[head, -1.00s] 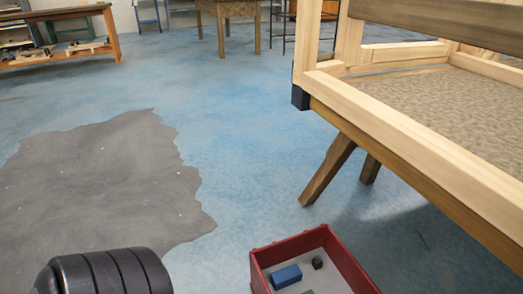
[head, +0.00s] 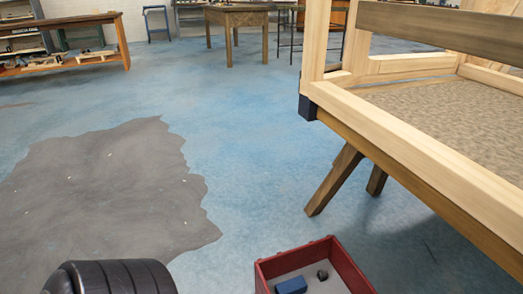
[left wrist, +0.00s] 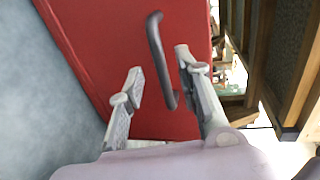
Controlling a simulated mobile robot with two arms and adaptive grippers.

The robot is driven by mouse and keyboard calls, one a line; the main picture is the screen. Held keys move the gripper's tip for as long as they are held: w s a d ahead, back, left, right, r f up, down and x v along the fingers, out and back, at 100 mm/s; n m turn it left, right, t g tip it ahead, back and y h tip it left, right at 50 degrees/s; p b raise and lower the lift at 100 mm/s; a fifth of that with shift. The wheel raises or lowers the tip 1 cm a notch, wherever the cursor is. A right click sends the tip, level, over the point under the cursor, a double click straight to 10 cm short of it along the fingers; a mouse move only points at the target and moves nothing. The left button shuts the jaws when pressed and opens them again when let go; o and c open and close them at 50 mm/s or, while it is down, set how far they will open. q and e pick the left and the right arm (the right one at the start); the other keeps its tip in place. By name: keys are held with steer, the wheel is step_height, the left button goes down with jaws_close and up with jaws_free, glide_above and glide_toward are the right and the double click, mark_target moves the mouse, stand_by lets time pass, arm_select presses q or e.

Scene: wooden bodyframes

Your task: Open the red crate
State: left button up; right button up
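The red crate (head: 343,262) stands at the bottom edge of the head view, with its near part cut off. Its top is open, and a blue block and a small dark piece lie inside. In the left wrist view a red face (left wrist: 105,45) fills the middle, with a dark bar handle (left wrist: 156,35) on it. My left gripper (left wrist: 158,62) is open in front of this face. The handle runs between its two fingers with gaps on both sides; I cannot tell how deep the fingertips reach. My right gripper is out of view.
A wooden workbench with a pale timber frame (head: 400,133) and slanted legs fills the right side, close to the crate. The blue floor (head: 245,150) left of it is clear, with a grey patch (head: 105,190). Benches and a wooden table (head: 237,18) stand far back.

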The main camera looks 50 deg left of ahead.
arm_select(q)
steer(key=v, duration=0.8)
stand_by(0.4)
